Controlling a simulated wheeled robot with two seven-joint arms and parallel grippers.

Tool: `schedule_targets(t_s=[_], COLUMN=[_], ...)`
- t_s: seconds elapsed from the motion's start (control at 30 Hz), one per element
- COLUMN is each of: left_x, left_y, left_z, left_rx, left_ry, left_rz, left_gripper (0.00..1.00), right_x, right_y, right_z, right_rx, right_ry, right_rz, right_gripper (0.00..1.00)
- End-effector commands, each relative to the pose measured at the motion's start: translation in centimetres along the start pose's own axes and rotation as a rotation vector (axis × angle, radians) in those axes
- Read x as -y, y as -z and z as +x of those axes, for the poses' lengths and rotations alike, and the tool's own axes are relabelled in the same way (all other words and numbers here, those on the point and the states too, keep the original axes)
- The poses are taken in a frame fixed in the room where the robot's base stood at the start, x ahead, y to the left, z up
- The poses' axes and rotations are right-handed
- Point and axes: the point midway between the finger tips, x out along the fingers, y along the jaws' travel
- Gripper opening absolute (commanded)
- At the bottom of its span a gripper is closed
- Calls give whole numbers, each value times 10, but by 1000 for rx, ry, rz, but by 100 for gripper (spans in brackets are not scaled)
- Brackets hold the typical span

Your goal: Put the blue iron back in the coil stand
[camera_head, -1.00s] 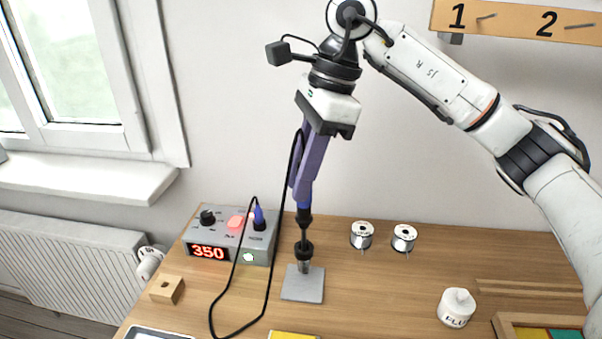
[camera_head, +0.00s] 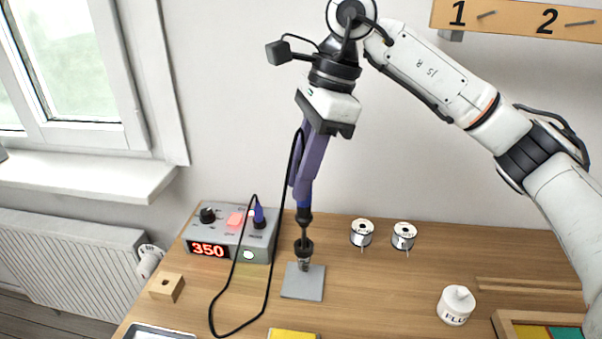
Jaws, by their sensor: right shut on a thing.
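My right gripper (camera_head: 308,165) reaches down from the top middle, its purple fingers shut on the blue iron (camera_head: 303,214). The iron points straight down, and only its lower blue part and dark shaft show below the fingers. Its lower end meets the coil stand (camera_head: 302,284), a grey square plate with a small upright coil and a dark collar on top. The tip is hidden, apparently inside the coil. A black cable loops from the iron to the grey station (camera_head: 232,232), whose red display reads 350. My left gripper is not in view.
Two solder spools (camera_head: 361,232) stand to the right of the stand. A white flux jar (camera_head: 456,305) is at the front right. A wooden block (camera_head: 167,287) sits at the left, and a yellow thing (camera_head: 292,334) lies at the front edge. The cable loop covers table left of the stand.

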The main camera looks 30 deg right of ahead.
Motion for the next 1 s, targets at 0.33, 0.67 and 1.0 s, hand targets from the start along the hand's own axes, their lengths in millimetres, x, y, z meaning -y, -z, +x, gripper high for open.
schedule_targets(t_s=[0.33, 0.67, 1.0], left_x=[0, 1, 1], left_y=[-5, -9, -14], left_z=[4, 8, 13], left_rx=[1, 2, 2], left_ry=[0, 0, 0], left_rz=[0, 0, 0], left_gripper=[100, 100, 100], right_x=[0, 0, 0], right_y=[2, 5, 7], right_z=[9, 17, 25], right_rx=[0, 0, 0], right_ry=[0, 0, 0], right_rz=[0, 0, 0], right_gripper=[0, 0, 0])
